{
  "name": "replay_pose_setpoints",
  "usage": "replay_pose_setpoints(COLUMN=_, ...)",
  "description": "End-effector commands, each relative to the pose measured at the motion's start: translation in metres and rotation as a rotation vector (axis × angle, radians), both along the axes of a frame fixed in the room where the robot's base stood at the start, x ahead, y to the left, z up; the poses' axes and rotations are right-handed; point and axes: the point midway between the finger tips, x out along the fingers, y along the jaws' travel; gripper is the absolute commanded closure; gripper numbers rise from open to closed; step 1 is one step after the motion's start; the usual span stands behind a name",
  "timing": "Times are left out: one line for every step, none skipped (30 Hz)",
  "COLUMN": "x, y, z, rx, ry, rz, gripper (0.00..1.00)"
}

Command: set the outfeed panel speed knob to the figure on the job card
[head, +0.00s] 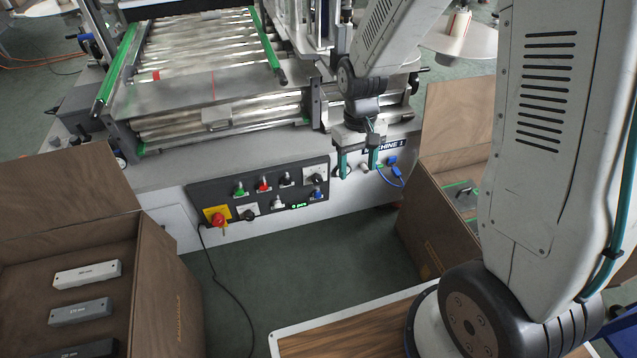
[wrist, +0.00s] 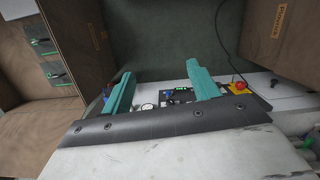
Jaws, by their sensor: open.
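A dark control panel (head: 260,192) is on the front of the machine in the head view. It carries green, red, black, white and blue controls, a small green-lit display (head: 299,205) and two knobs on white plates, one at the upper right (head: 314,175) and one at the lower left (head: 248,211). I cannot tell which is the speed knob, or read its setting. My gripper (head: 358,165) is open and empty, just right of the panel, with teal fingers pointing down. In the wrist view the panel (wrist: 180,97) shows partly between and behind the fingers. I cannot make out a job card.
A red emergency button on yellow (head: 217,217) is at the panel's left end. A blue plug and cable (head: 392,170) are right of my gripper. Open wooden crates stand at left (head: 170,270) and right (head: 440,215).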

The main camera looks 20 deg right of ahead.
Motion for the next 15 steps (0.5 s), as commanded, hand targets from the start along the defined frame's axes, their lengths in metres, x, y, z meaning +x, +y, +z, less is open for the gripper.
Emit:
replay_pose_setpoints(x=0.013, y=0.002, z=-0.028, rx=0.002, ry=-0.007, rz=0.013, gripper=0.40)
replay_pose_setpoints(x=0.022, y=0.003, z=-0.043, rx=0.004, ry=-0.021, rz=0.022, gripper=0.40)
replay_pose_setpoints(x=0.033, y=0.004, z=-0.063, rx=0.006, ry=-0.040, rz=0.032, gripper=0.40)
replay_pose_setpoints(x=0.040, y=0.005, z=-0.078, rx=0.007, ry=-0.057, rz=0.040, gripper=0.40)
replay_pose_setpoints(x=0.048, y=0.005, z=-0.094, rx=0.008, ry=-0.074, rz=0.050, gripper=0.40)
replay_pose_setpoints(x=0.058, y=0.007, z=-0.115, rx=0.009, ry=-0.097, rz=0.062, gripper=0.40)
replay_pose_setpoints(x=0.065, y=0.007, z=-0.131, rx=0.010, ry=-0.117, rz=0.072, gripper=0.40)
replay_pose_setpoints(x=0.071, y=0.008, z=-0.147, rx=0.010, ry=-0.136, rz=0.082, gripper=0.40)
replay_pose_setpoints(x=0.080, y=0.009, z=-0.169, rx=0.011, ry=-0.165, rz=0.095, gripper=0.40)
replay_pose_setpoints(x=0.086, y=0.010, z=-0.185, rx=0.010, ry=-0.188, rz=0.105, gripper=0.40)
replay_pose_setpoints(x=0.092, y=0.011, z=-0.202, rx=0.010, ry=-0.211, rz=0.117, gripper=0.40)
replay_pose_setpoints(x=0.099, y=0.011, z=-0.224, rx=0.008, ry=-0.245, rz=0.130, gripper=0.40)
replay_pose_setpoints(x=0.103, y=0.012, z=-0.241, rx=0.007, ry=-0.271, rz=0.142, gripper=0.40)
replay_pose_setpoints(x=0.108, y=0.013, z=-0.257, rx=0.005, ry=-0.299, rz=0.155, gripper=0.40)
replay_pose_setpoints(x=0.113, y=0.013, z=-0.279, rx=0.002, ry=-0.338, rz=0.169, gripper=0.40)
